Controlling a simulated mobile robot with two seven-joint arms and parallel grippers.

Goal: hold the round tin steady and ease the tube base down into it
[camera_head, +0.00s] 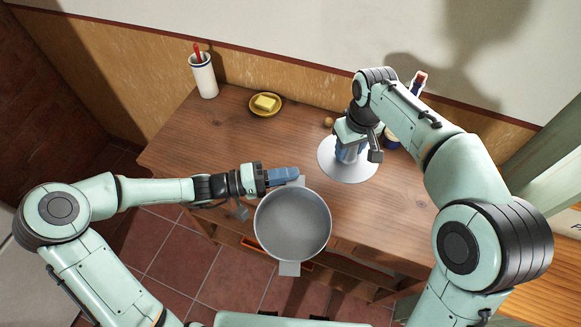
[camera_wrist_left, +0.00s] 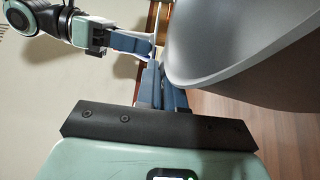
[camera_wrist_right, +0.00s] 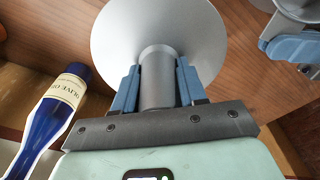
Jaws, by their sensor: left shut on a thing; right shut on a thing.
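The round tin (camera_head: 293,226) is a deep grey pan with a tab at its near and far sides. The tube base (camera_head: 347,172) is a flat pale grey disc with a central tube (camera_wrist_right: 157,78). My right gripper (camera_head: 350,150) is shut around that tube. The disc is beyond the tin to the right, apart from it. Its height over the table is unclear.
An olive oil bottle (camera_wrist_right: 50,115) stands close to my right gripper. A white crock (camera_head: 203,76) with a red-handled tool and a yellow butter dish (camera_head: 266,104) are at the back. A small brown ball (camera_head: 328,122) lies near the disc.

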